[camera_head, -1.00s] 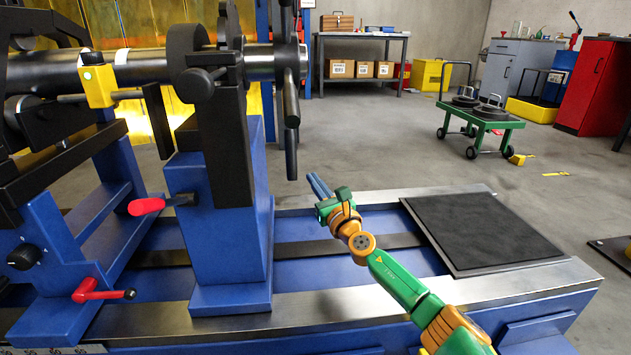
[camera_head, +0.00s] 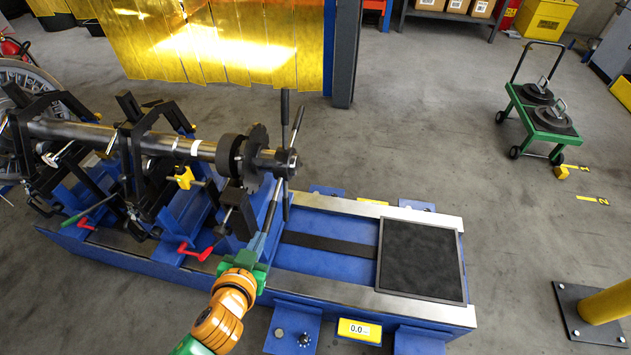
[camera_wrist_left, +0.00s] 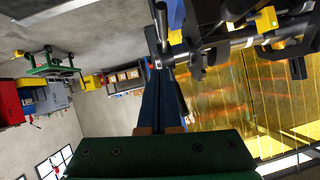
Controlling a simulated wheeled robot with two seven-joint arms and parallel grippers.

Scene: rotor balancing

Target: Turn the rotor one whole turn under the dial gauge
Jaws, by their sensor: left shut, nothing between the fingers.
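A yellow readout (camera_head: 360,331) on the bed front shows 0.0. My left gripper (camera_head: 272,205) is shut and empty, pointing up below the hub. In the wrist view its fingers (camera_wrist_left: 158,90) point toward the hub (camera_wrist_left: 160,60). Whether they touch a spoke is unclear.
The blue machine bed (camera_head: 330,265) carries a black mat (camera_head: 420,262) at right. Red levers (camera_head: 196,253) stick out by the supports. A green cart (camera_head: 545,120) stands behind at right, a yellow post (camera_head: 606,304) at lower right. The bed right of the hub is mostly clear.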

